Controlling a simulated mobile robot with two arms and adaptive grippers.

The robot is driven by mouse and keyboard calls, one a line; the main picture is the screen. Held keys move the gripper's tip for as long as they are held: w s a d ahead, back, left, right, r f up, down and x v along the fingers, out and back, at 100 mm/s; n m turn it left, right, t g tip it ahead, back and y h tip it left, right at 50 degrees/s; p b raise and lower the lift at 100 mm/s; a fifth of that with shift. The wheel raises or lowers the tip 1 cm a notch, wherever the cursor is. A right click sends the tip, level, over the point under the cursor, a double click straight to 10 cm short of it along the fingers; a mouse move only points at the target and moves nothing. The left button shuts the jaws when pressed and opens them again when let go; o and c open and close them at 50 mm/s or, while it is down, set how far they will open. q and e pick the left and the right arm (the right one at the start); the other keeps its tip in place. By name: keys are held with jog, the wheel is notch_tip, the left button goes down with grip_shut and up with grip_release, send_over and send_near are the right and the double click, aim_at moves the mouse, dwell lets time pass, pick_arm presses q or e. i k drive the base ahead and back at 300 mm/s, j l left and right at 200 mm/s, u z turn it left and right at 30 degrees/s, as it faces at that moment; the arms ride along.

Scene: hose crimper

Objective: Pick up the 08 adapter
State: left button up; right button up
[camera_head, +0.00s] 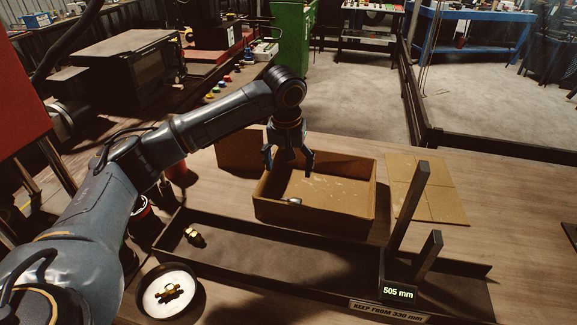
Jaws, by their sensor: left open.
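My left gripper (288,164) is open and empty, pointing down over the back part of an open cardboard box (318,216). A small silvery metal fitting (294,201) lies on the box floor near its front wall, below and in front of the fingers, apart from them. A brass fitting (194,237) lies at the left end of the long dark tray (250,262). Another brass fitting (170,292) lies in a round white dish (158,312). No 08 marking is readable, so I cannot tell which piece is the 08 adapter. My right gripper is out of view.
Upright dark posts (408,207) and a display reading 505 mm (398,294) stand at the tray's right end. A flat cardboard sheet (428,195) lies right of the box. Dark containers stand left of the tray.

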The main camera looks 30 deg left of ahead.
aim_at(190, 233)
jog(key=k, duration=2)
